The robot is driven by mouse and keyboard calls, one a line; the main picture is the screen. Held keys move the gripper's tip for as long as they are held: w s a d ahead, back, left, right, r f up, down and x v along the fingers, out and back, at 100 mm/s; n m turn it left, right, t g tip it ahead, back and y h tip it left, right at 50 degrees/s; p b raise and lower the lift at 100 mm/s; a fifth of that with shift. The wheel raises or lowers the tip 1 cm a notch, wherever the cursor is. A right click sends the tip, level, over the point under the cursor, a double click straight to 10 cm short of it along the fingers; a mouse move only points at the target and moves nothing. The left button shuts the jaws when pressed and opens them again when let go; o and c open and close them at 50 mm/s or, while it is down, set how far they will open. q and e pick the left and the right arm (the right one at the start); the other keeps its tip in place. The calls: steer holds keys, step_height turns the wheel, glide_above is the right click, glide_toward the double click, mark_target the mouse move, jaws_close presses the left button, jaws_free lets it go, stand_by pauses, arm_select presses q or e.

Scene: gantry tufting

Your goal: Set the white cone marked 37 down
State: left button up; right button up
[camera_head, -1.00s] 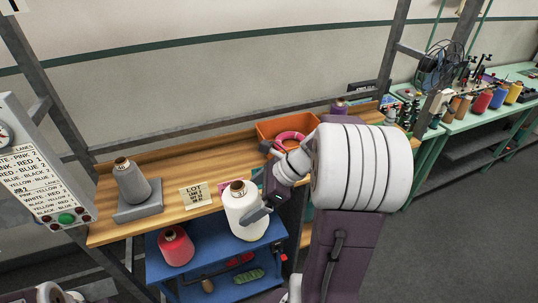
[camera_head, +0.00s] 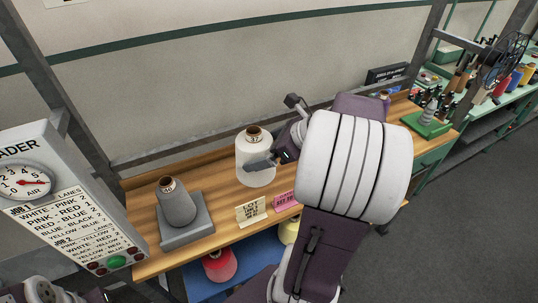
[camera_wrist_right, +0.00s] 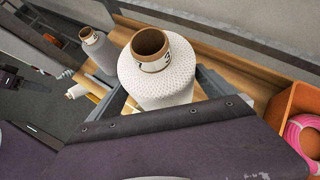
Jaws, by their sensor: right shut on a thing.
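The white cone (camera_head: 252,160) with a brown core is upright over the wooden bench (camera_head: 222,228), behind the cards. I cannot tell whether its base touches the wood. My right gripper (camera_head: 264,163) is shut on its side. In the right wrist view the cone (camera_wrist_right: 158,88) stands between the two fingers, and its core band carries a dark mark, only partly readable. The grey cone (camera_head: 176,203) stands on a grey stand (camera_head: 187,234) to the left.
A LOT card (camera_head: 250,211) and a pink card (camera_head: 285,201) stand at the bench's front. A red cone (camera_head: 220,264) sits on the blue cart below. An orange bin (camera_wrist_right: 296,104) is at right in the wrist view. Bench wood between the grey and white cones is clear.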

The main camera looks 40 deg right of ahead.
steer(key=w+a+f, duration=0.1)
steer(key=w+f, duration=1)
steer(key=w, duration=0.1)
steer(key=shift+b, duration=0.3)
steer(key=o, duration=1.7)
steer(key=shift+s+f, duration=0.1)
steer(key=shift+f, duration=0.05)
arm_select(q)
steer(key=shift+w+f, duration=0.3)
steer(key=shift+f, duration=0.05)
arm_select(e)
steer(key=p+v, duration=0.1)
steer(key=v, duration=1.1)
steer(key=shift+r, duration=0.25)
arm_select(q)
steer(key=shift+r, duration=0.55)
